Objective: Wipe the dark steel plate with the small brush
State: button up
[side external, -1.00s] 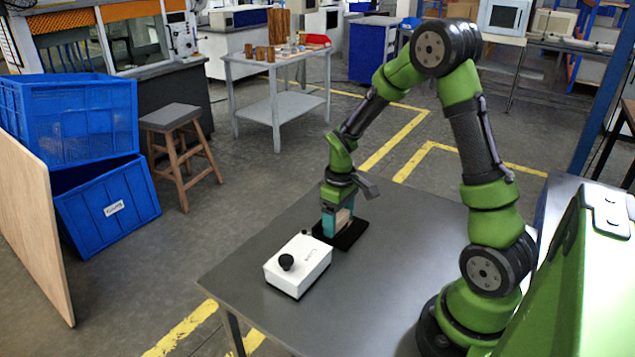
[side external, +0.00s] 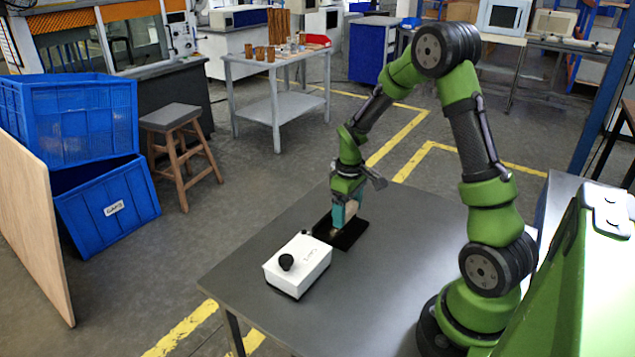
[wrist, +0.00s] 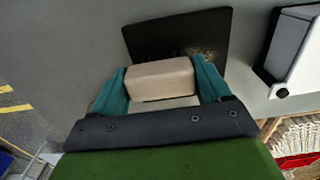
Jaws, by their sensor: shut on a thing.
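The dark steel plate (side external: 352,234) lies flat on the grey table, and it also shows at the top of the wrist view (wrist: 160,35). A brownish speckled smudge (wrist: 201,54) is on it near its right side. My gripper (side external: 343,213) is above the plate, its teal fingers on either side of a beige block, the small brush (wrist: 160,79). The gripper (wrist: 161,76) is shut on this block. The brush's underside and bristles are hidden, so I cannot tell whether it touches the plate.
A white box with a black knob (side external: 312,262) stands on the table close to the plate, at its lower left in the side view. The table (side external: 370,290) is clear towards the front and right. Blue crates (side external: 105,205) and a stool (side external: 172,120) stand on the floor.

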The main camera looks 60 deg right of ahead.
jog(key=shift+a, duration=3.6)
jog(key=shift+a+r, duration=0.1)
notch_tip(320, 180, up, 8)
